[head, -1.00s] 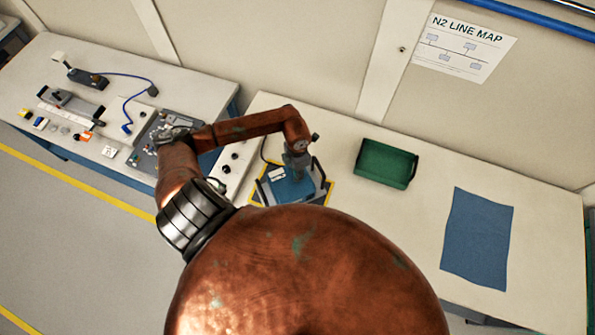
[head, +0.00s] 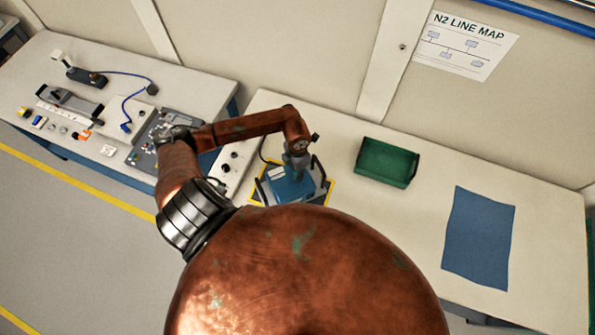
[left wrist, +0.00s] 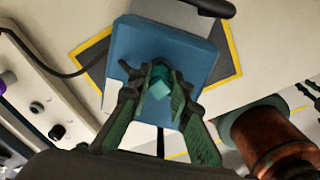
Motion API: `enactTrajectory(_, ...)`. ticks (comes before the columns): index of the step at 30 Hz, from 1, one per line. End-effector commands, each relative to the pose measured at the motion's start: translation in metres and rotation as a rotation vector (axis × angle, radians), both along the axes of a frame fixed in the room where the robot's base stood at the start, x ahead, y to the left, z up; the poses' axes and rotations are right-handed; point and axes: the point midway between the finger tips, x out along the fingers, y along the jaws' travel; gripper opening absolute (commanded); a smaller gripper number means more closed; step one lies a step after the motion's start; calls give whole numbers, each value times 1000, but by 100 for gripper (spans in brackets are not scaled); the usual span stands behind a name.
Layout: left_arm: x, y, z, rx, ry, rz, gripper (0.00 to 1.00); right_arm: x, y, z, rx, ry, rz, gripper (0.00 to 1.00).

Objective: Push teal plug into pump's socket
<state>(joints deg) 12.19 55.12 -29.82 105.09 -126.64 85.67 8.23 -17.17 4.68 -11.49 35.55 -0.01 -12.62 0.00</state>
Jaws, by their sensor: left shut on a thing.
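The pump (head: 293,190) is a blue box with a grey end and dark handles, standing on a yellow-edged dark square on the right bench. In the left wrist view the pump (left wrist: 200,62) fills the upper middle. My left gripper (head: 297,170) is right at the pump, pointing down at it. In the left wrist view its two green fingers (left wrist: 161,88) are shut on the teal plug (left wrist: 158,90), over the pump's blue face. The socket is hidden behind the plug and fingers, so I cannot tell how far in the plug sits.
A green bin (head: 387,163) and a blue mat (head: 479,238) lie to the right of the pump. A pale panel with dark knobs (head: 232,165) is on its left, with a dark cable running to the pump. The left bench (head: 195,90) holds several small devices.

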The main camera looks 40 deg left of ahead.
Motion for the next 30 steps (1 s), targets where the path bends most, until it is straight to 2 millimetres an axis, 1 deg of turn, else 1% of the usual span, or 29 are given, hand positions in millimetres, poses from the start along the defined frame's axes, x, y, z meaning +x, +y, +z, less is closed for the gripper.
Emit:
enactTrajectory(1,0,0,0,0,1,0,19,0,-1,0,-1,0,0,29)
enactTrajectory(2,0,0,0,0,1,0,21,0,-1,0,-1,0,0,29)
enactTrajectory(9,0,0,0,0,0,0,38,0,-1,0,-1,0,0,29)
enactTrajectory(17,0,0,0,0,0,0,38,-1,0,0,1,1,-1,29)
enactTrajectory(20,1,0,5,0,-1,-1,38,-1,1,0,1,1,-1,29)
enactTrajectory(23,2,1,17,1,-4,-1,38,-1,1,0,1,0,-1,29)
enactTrajectory(26,2,1,36,3,-6,-2,38,-1,1,0,1,0,-1,29)
enactTrajectory(30,1,1,67,3,-5,-3,38,0,1,0,1,0,-1,29)
